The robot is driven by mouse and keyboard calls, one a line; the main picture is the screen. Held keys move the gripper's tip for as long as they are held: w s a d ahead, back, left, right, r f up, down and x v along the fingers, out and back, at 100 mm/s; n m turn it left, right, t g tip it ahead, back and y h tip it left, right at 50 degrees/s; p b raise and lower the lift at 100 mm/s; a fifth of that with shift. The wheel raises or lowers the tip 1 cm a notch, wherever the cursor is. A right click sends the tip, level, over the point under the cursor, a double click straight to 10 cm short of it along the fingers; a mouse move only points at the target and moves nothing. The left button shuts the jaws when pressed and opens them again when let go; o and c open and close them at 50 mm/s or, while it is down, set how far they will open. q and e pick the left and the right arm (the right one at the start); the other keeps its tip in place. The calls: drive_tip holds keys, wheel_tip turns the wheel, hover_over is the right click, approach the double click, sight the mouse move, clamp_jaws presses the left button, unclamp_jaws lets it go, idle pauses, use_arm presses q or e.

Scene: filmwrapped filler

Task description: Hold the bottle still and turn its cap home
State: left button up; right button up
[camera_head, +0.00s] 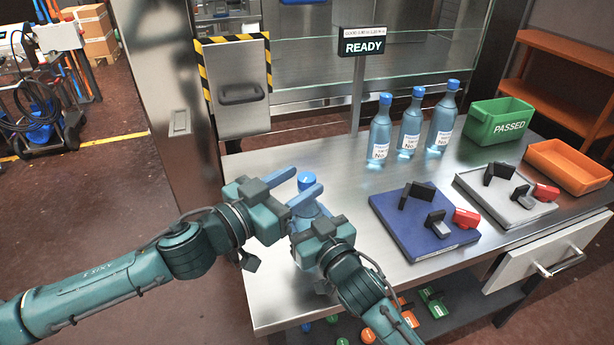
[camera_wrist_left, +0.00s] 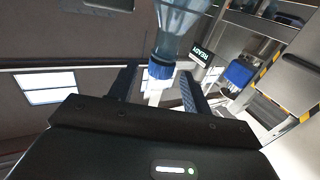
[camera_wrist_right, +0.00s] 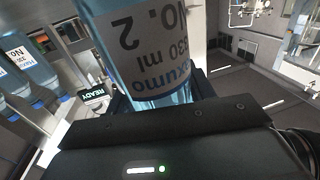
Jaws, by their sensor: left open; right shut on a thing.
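The bottle (camera_head: 304,211) is clear blue and stands upright near the table's left front edge. Its blue cap (camera_head: 306,180) is on top. My right gripper (camera_head: 314,236) is shut on the bottle's body; the right wrist view shows the label "No. 2" and "330 ml" on the bottle (camera_wrist_right: 150,45). My left gripper (camera_head: 306,179) is open at cap height, one finger on each side of the cap. In the left wrist view the cap (camera_wrist_left: 161,69) lies between the fingertips, with gaps beside it. The cap's thread is not visible.
Three capped bottles (camera_head: 410,130) stand at the back beside the READY sign (camera_head: 364,47). A blue board (camera_head: 400,222) and a grey board (camera_head: 480,189) carry black and red clamps. A green PASSED bin (camera_head: 498,122) and an orange bin (camera_head: 570,166) stand at the right.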

use_arm(q)
drive_tip(key=shift+x, duration=1.45)
drive_tip(key=shift+c, duration=0.2)
drive_tip(key=c, duration=0.9)
